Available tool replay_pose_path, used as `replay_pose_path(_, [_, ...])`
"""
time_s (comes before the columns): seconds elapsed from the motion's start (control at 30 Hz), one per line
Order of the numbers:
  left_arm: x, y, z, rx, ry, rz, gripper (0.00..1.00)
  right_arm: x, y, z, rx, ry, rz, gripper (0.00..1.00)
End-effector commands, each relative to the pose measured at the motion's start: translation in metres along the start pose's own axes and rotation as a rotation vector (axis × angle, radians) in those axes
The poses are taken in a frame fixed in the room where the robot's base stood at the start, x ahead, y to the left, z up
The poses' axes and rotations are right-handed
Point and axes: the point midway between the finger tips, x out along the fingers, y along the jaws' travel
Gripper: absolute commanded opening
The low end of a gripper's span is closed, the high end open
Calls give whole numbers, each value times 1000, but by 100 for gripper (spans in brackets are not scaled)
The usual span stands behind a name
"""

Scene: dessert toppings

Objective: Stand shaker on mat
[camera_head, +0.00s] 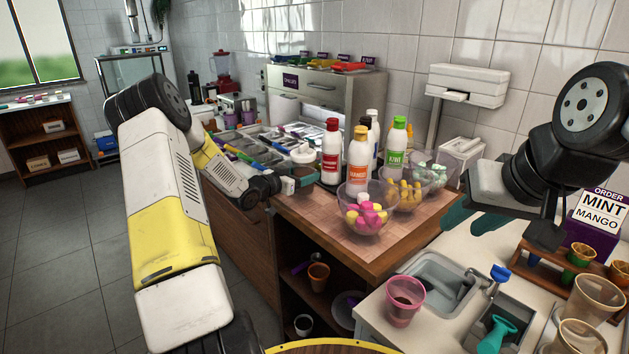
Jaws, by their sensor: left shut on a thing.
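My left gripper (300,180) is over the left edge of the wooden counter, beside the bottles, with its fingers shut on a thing. A small white round-topped piece, which I take for the shaker (303,154), shows just above the fingers; its lower part is hidden.
A red bottle (331,155) stands close to my left gripper. An orange mango bottle (358,157) and a green kiwi bottle (396,148) stand further right.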

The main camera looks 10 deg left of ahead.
Motion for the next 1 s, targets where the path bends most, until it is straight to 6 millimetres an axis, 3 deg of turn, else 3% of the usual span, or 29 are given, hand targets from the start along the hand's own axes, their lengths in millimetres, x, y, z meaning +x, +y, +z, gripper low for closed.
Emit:
replay_pose_path(0.17, [10,-9,0,0,2,-1,6,0,0,0,0,0,0,36])
replay_pose_path(0.4, [14,-8,33,-1,2,-1,6,0,0,0,0,0,0,36])
replay_pose_path(0.77, [14,-8,38,-1,1,-1,6,0,0,0,0,0,0,36])
replay_pose_path(0.8, [14,-8,38,-1,0,-1,71,0,0,0,0,0,0,36])
replay_pose_path(0.87, [14,-8,38,-1,0,-1,83,0,0,0,0,0,0,36])
replay_pose_path(1.0, [14,-8,38,-1,0,-1,85,0,0,0,0,0,0,36])
